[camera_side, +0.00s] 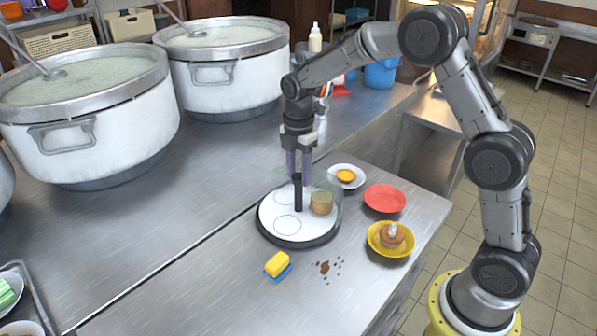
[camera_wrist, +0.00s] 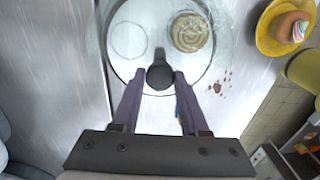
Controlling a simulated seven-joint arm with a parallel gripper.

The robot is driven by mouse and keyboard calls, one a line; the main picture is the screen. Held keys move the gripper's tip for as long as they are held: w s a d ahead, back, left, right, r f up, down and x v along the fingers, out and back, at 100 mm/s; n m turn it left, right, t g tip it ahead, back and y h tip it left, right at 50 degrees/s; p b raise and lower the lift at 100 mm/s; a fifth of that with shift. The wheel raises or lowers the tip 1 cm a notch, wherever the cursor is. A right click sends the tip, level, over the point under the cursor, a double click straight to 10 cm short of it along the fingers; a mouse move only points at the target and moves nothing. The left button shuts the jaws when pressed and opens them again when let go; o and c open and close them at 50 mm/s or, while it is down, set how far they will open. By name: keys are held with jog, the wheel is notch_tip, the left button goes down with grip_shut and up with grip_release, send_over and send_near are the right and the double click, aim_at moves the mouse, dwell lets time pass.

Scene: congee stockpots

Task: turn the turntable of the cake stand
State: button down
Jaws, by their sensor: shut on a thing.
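The cake stand has a round white turntable (camera_side: 270,215) with circle outlines on it and a dark rim. A black upright handle (camera_side: 297,195) rises from it. A small tan cake (camera_side: 321,203) sits on the right side of the turntable, partly behind a clear curved cover (camera_side: 328,183). My gripper (camera_side: 298,170) points down over the stand, shut on the top of the handle. In the wrist view, the purple fingers (camera_wrist: 155,88) lie on either side of the handle's round black top (camera_wrist: 159,73), with the cake (camera_wrist: 190,31) beyond it.
A yellow plate (camera_side: 390,240) with a pastry, a red plate (camera_side: 385,198) and a white plate (camera_side: 358,182) stand to the right. A yellow and blue sponge (camera_side: 277,266) and brown crumbs (camera_side: 326,268) lie in front. Large stockpots (camera_side: 90,120) stand at the back left.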

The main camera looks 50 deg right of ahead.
jog(key=shift+r+n, duration=0.15)
jog(key=shift+n, duration=7.35)
jog(key=shift+c, duration=2.1)
grip_release()
